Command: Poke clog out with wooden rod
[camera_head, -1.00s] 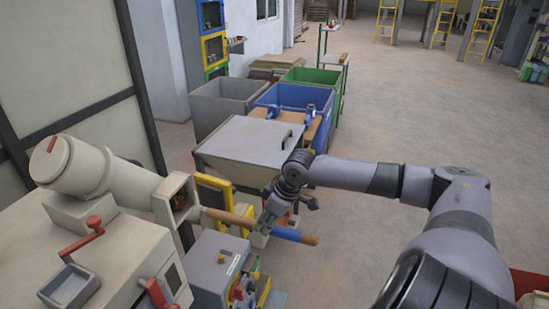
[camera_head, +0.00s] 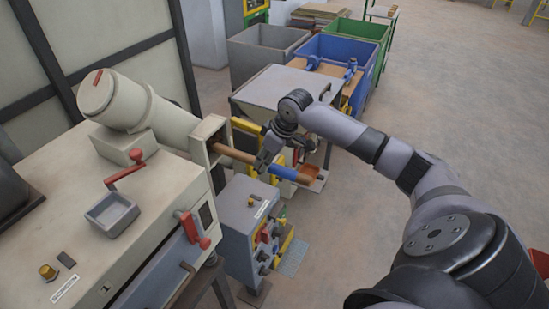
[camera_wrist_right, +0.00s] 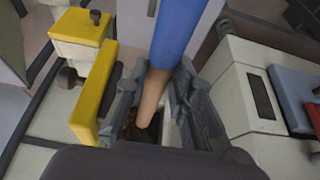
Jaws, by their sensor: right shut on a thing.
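The wooden rod (camera_head: 236,153) has a blue band (camera_head: 283,171) and a bare wooden outer end. My right gripper (camera_head: 268,158) is shut around it, between the spout and the outer end. The rod points left into the square mouth of the filler's spout (camera_head: 207,138); its tip is hidden there. My left gripper is out of view.
A grey control box (camera_head: 240,225) stands below the rod. A yellow part (camera_head: 247,130) is close behind the spout. A grey hopper table (camera_head: 275,85) and blue bin (camera_head: 350,52) stand beyond.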

